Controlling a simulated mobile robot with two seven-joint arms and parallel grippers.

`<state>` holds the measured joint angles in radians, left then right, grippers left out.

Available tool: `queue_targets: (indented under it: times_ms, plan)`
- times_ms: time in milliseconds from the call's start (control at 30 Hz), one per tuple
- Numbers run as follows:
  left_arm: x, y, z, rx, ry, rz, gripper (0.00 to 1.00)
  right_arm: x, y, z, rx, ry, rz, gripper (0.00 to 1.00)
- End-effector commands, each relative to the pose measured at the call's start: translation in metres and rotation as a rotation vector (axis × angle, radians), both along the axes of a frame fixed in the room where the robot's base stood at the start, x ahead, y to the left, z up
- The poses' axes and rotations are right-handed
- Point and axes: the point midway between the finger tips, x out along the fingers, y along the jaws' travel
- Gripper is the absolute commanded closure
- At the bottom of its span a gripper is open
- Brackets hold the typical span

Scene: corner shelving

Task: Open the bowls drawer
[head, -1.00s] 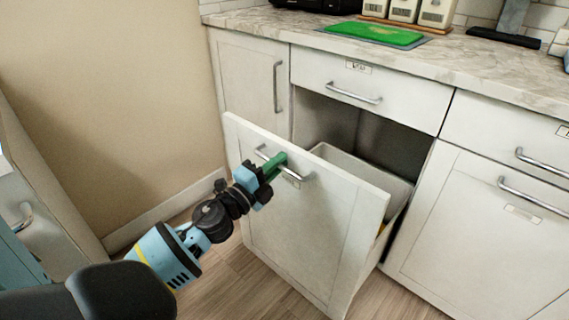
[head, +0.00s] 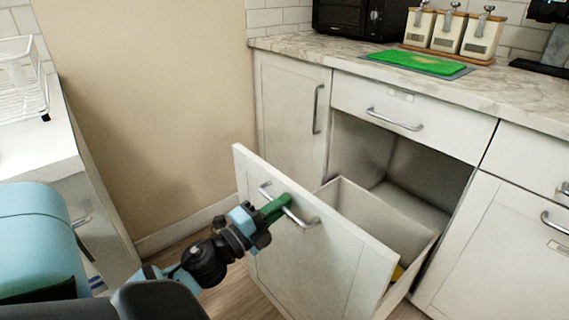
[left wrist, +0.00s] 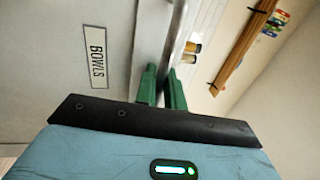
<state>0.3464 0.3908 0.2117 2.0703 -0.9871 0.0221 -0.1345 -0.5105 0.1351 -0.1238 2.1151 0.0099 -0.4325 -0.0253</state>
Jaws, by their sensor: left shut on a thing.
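The bowls drawer is a tall white front panel (head: 305,245) that stands pulled out from the cabinet, with a light bin (head: 385,215) behind it. Its metal bar handle (head: 266,193) is near the top of the front. My left gripper (head: 277,207) is shut on this handle, with its green fingers around the bar. In the left wrist view the green fingers (left wrist: 162,88) close on the metal bar, and the BOWLS label (left wrist: 95,56) shows on the panel beside them. My right gripper is not in view.
The closed upper drawer (head: 410,115) sits above the opening, with a closed cabinet door (head: 290,120) to its left. A green board (head: 417,62) and several canisters (head: 448,30) stand on the marble counter (head: 500,85). A white counter with a rack (head: 22,85) is at far left.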

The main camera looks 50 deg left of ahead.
Motion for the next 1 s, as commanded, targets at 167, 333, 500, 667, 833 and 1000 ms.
queue_targets:
  times_ms: [167, 333, 500, 667, 833, 1000]
  plan:
    - [0.0, 0.0, -0.002, -0.001, 0.003, 0.0, 1.0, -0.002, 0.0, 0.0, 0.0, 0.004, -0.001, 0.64]
    - [0.0, 0.0, -0.002, 0.0, 0.003, 0.0, 0.8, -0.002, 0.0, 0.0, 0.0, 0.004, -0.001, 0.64]
    - [0.0, 0.0, -0.001, 0.0, 0.001, 0.0, 0.74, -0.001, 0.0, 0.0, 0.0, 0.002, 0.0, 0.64]
    - [-0.001, 0.0, 0.0, 0.0, 0.001, 0.0, 0.74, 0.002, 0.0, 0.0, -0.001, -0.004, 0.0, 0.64]
    - [-0.014, 0.0, -0.005, -0.004, 0.003, 0.0, 0.74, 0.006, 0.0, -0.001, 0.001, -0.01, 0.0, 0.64]
    - [-0.041, 0.001, -0.011, -0.004, 0.004, 0.002, 0.74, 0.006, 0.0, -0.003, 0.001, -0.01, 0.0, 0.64]
